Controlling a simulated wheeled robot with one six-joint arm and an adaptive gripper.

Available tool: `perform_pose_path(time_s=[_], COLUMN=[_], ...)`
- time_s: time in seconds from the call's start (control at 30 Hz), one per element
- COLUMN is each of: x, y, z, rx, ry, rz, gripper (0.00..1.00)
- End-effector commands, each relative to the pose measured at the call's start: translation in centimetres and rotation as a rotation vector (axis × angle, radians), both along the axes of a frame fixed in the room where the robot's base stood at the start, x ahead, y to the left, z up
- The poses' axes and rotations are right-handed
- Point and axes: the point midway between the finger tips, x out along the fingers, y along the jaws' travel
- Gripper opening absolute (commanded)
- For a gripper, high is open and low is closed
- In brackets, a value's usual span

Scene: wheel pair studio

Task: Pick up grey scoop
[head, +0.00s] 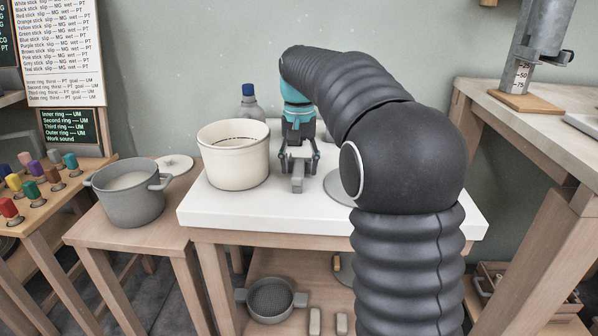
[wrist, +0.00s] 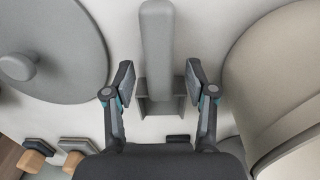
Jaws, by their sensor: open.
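The grey scoop (wrist: 157,45) shows in the wrist view as a long grey handle with a squarer part at its lower end. It lies between the two fingers of my gripper (wrist: 160,82). The fingers are open, with visible gaps on both sides of the scoop. In the head view my gripper (head: 299,160) points down over the white tabletop, with the scoop's grey end (head: 297,184) showing just below it. Whether the fingertips are level with the scoop is hard to tell.
A cream pot (head: 233,158) stands close left of my gripper on the white table (head: 215,212), with a blue-capped bottle (head: 250,104) behind. A grey lid (head: 335,187) lies to the right; its knob (wrist: 17,66) shows in the wrist view. A grey pot (head: 131,200) stands farther left.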

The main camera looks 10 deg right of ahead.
Motion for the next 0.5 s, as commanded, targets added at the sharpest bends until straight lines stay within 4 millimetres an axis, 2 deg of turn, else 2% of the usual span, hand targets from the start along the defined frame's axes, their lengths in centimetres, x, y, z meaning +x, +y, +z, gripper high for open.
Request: perform_pose_path(time_s=[0.1, 0.13, 0.33, 0.5], x=[0.0, 0.0, 0.0, 0.0], y=[0.0, 0.0, 0.0, 0.01], z=[0.04, 0.05, 0.05, 0.06], rx=[0.0, 0.0, 0.0, 0.0], ry=[0.0, 0.0, 0.0, 0.0], rz=[0.0, 0.0, 0.0, 0.0], gripper=[0.56, 0.51, 0.01, 0.0])
